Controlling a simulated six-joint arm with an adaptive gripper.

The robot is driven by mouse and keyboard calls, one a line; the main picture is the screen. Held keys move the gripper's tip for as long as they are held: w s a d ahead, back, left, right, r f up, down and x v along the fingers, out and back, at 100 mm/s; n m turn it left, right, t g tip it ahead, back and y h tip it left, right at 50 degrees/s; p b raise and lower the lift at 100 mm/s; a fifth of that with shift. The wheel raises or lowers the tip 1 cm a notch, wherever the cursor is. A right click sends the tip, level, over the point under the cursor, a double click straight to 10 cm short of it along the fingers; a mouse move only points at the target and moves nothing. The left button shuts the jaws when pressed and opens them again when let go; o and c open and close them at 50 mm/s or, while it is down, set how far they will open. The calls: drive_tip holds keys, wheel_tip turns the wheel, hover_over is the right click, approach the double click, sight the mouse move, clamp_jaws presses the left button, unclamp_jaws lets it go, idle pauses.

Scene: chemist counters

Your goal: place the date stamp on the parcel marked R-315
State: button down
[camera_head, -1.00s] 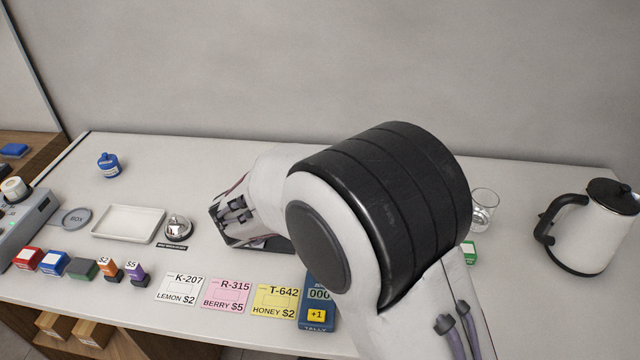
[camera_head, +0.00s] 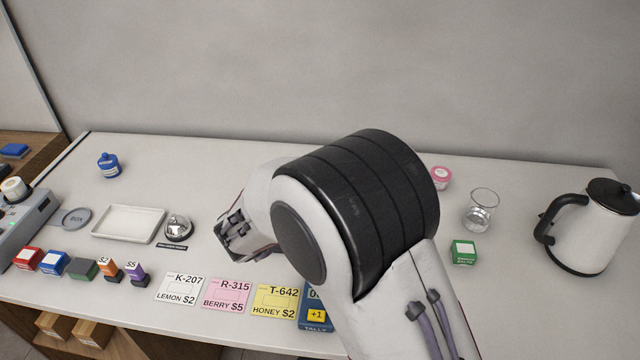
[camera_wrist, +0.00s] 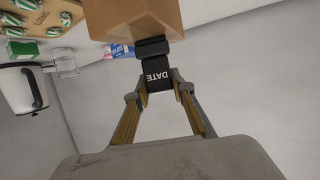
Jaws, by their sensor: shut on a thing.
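My gripper (camera_wrist: 159,88) is shut on the date stamp (camera_wrist: 157,78), a black block lettered DATE, in the wrist view. A plain brown box-like block (camera_wrist: 135,17) lies just beyond the stamp's dark end. I cannot tell whether they touch, and no marking shows on it. In the head view, my arm hides the counter behind it, and the stamp cannot be made out there. A pink card reading R-315 BERRY $5 (camera_head: 227,294) lies at the counter's front, between the K-207 card (camera_head: 181,288) and the T-642 card (camera_head: 274,300).
A kettle (camera_head: 598,235), a glass (camera_head: 481,212) and a green box (camera_head: 464,252) stand at the right. Several stamps, a white tray (camera_head: 128,224) and a bell (camera_head: 178,229) are at the left.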

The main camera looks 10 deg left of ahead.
drive_tip(key=c, duration=1.7)
unclamp_jaws()
drive_tip(key=shift+r, duration=0.15)
drive_tip(key=shift+v, duration=0.75)
drive_tip(key=v, duration=1)
drive_tip(key=shift+s, duration=0.25)
drive_tip(key=shift+a, duration=0.15)
